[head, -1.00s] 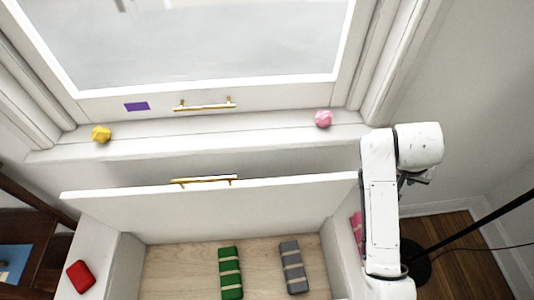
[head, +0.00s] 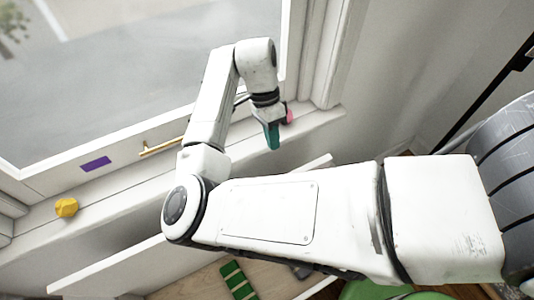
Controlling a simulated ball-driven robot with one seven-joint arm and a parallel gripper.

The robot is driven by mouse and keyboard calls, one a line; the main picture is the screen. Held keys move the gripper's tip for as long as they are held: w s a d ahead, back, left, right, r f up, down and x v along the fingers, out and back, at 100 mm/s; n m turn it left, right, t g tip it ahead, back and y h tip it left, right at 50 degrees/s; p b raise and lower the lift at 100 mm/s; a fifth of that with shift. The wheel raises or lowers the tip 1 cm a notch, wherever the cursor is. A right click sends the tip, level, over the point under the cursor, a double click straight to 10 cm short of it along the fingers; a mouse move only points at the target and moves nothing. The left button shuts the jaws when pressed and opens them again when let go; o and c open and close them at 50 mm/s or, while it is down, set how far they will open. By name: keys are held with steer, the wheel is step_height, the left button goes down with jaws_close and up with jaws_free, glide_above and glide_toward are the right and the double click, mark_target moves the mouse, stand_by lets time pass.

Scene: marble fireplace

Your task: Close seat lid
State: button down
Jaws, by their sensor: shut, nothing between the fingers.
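The seat lid (head: 125,270) is a white panel that stands raised and open at the back of the window seat box. Its middle is hidden behind my arm, and its right end shows again past the arm. My gripper (head: 272,138) has teal fingers pointing down. It is shut and empty, just above the window sill, behind the raised lid and beside the pink object. The box's inside (head: 190,290) shows only in part at the bottom, with a green bundle (head: 238,280) on its wooden floor. A gray bundle is mostly hidden by my arm.
A yellow object (head: 66,207) sits on the sill (head: 110,215) at left. A pink object (head: 289,113) sits close to my gripper. A gold window handle (head: 160,147) and purple patch (head: 95,163) are on the frame. A dark pole (head: 490,85) stands at right.

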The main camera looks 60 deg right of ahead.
steer(key=x, duration=0.9)
steer(key=shift+f, duration=0.3)
steer(key=shift+s, duration=0.1)
